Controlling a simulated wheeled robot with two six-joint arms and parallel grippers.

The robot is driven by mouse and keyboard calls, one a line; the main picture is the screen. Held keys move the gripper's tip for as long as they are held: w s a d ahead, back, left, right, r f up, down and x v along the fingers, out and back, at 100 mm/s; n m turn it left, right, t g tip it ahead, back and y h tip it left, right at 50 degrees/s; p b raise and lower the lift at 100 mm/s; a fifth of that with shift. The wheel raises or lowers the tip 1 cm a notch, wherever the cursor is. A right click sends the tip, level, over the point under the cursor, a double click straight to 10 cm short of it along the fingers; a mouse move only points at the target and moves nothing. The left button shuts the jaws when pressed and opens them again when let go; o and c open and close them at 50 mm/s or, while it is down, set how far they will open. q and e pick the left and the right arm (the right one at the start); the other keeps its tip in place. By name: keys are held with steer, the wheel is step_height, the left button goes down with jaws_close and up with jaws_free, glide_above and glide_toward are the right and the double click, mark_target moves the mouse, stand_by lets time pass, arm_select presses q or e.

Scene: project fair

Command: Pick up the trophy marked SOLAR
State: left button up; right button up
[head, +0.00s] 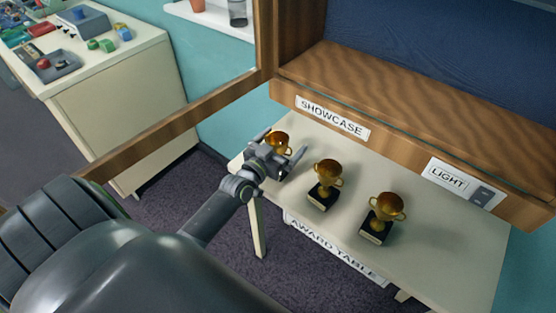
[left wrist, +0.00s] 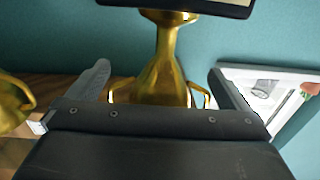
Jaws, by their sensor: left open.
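Three gold two-handled trophies on dark bases stand on the award table (head: 440,262): a left one (head: 280,141), a middle one (head: 326,176) and a right one (head: 384,210). No name on their plaques is readable, so I cannot tell which is SOLAR. My left gripper (head: 281,146) is open at the left trophy and hides its lower part. In the left wrist view that trophy (left wrist: 165,62) appears base-up, its cup between my open fingers (left wrist: 165,84). I cannot tell whether they touch it. My right gripper is out of view.
The wooden showcase (head: 390,105) with its SHOWCASE sign overhangs the table's back. A LIGHT switch (head: 483,196) is on its front. A wooden rail (head: 170,125) crosses at left. A cream cabinet (head: 120,100) holds small items. Another trophy (left wrist: 12,100) edges into the left wrist view.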

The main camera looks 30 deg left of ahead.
arm_select(q)
steer(key=shift+c, duration=0.4)
steer(key=c, duration=1.2)
steer(key=shift+c, duration=1.1)
steer(key=shift+r, duration=0.2)
